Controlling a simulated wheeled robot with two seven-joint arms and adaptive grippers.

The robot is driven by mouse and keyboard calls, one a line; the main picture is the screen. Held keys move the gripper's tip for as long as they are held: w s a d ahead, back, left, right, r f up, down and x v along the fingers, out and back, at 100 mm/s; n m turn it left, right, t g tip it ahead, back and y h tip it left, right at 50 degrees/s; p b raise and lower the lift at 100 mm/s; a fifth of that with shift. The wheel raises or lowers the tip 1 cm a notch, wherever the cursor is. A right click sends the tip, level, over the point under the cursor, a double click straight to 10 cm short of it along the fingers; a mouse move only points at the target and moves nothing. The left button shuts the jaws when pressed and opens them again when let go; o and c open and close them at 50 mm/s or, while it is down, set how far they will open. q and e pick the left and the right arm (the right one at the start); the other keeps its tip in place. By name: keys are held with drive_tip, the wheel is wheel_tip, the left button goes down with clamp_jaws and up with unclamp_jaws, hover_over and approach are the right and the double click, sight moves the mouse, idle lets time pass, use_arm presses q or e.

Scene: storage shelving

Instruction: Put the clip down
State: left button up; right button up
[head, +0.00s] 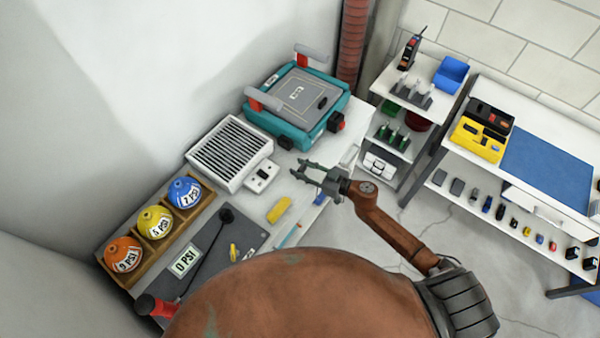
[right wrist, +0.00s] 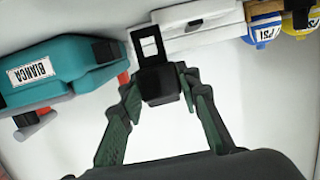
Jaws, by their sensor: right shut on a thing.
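My right gripper (head: 299,171) reaches in over the light worktop, between the teal machine and the yellow block. In the right wrist view its green fingers are closed on the sides of a small black clip (right wrist: 161,84). The clip has a square open frame at its far end. It appears held above the worktop, though the exact gap is hard to tell. In the head view the clip is too small and dark to make out between the fingertips. My left gripper is not in view.
A teal machine (head: 297,105), a white grilled unit (head: 230,152) and a wooden rack (head: 190,212) of coloured balls stand on the worktop. A yellow block (head: 279,209) lies near its front. The worktop (head: 285,185) is bare below the gripper. Shelving stands at right.

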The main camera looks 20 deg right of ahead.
drive_tip(key=shift+w+f, duration=0.2)
drive_tip(key=shift+f, duration=0.05)
wheel_tip(320, 180, down, 3)
drive_tip(key=shift+a+f+b, duration=0.1)
drive_tip(key=shift+b, duration=0.65)
drive_tip(key=o, duration=1.1)
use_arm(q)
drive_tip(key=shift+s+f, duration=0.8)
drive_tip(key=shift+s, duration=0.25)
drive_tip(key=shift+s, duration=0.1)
